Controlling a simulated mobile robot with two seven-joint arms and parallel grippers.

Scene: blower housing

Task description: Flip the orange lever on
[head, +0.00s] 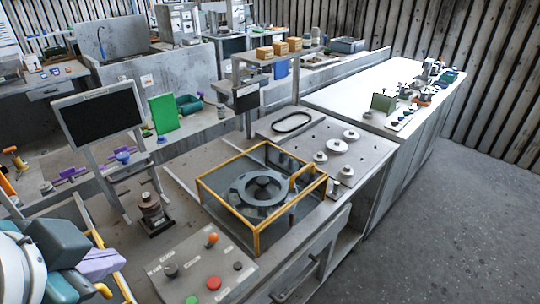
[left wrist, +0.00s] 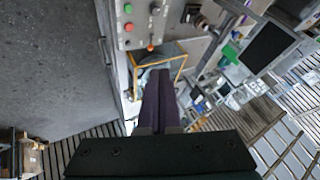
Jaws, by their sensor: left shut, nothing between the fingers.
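The orange lever (head: 212,239) has a round orange knob and stands on a grey control panel (head: 228,265) at the front of the bench. In the left wrist view the orange knob (left wrist: 151,47) shows just beyond my fingertips. Whether the lever is on or off cannot be told. My left gripper (head: 118,262) has purple fingers and is left of the panel, apart from the lever. In the left wrist view its fingers (left wrist: 159,75) are shut together with nothing between them. My right gripper is not in view.
The panel also bears a red button (head: 214,283), a green button (head: 192,300) and dark knobs. A yellow-framed guard (head: 257,236) around the blower housing (head: 262,187) stands just behind. A dark stepped fixture (head: 153,214) and a monitor (head: 100,115) stand behind left.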

